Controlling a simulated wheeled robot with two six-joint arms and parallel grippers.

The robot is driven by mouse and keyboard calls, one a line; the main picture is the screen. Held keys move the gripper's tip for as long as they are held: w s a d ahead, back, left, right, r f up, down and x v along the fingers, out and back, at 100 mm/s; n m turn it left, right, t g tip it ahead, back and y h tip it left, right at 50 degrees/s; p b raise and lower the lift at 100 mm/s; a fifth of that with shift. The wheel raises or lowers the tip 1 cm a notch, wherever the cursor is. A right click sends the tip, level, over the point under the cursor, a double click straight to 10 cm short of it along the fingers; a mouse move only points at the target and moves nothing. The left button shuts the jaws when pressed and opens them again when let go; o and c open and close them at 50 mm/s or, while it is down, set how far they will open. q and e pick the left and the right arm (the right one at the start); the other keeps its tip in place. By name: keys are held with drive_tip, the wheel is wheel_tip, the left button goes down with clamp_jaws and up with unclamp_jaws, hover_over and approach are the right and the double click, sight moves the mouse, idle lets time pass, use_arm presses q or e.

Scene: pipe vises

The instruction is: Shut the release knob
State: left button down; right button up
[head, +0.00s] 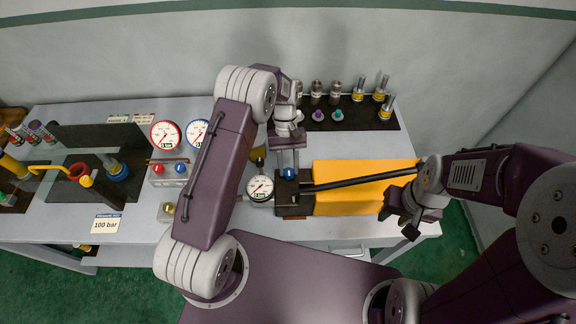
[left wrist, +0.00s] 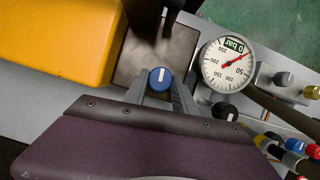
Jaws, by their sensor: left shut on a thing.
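A blue round knob (head: 289,174) with a white mark sits on the dark block (head: 293,211) at the left end of the yellow tank (head: 350,172). In the left wrist view the knob (left wrist: 160,79) sits between two grey fingers. My left gripper (head: 288,172) comes down from above and is shut on this knob. A white gauge (head: 260,187) stands left of the block; in the left wrist view the gauge (left wrist: 228,65) has a "0 bar" display.
A black lever (head: 350,181) runs across the tank. Red and blue knobs sit below two gauges (head: 165,135) at left. Metal fittings (head: 335,92) stand on a dark mat behind. A "100 bar" card (head: 106,224) lies near the front left. The bench's front right corner is largely clear.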

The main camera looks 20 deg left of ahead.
use_arm(q)
drive_tip(key=shift+w+r+m+y, duration=0.15)
drive_tip(key=shift+m+y, duration=0.15)
drive_tip(key=shift+m, duration=0.3)
drive_tip(key=c, duration=1)
unclamp_jaws()
drive_tip(key=b+v, duration=0.2)
drive_tip(key=v, duration=0.6)
drive_tip(key=shift+w+r, duration=0.15)
drive_tip(key=shift+r, duration=0.25)
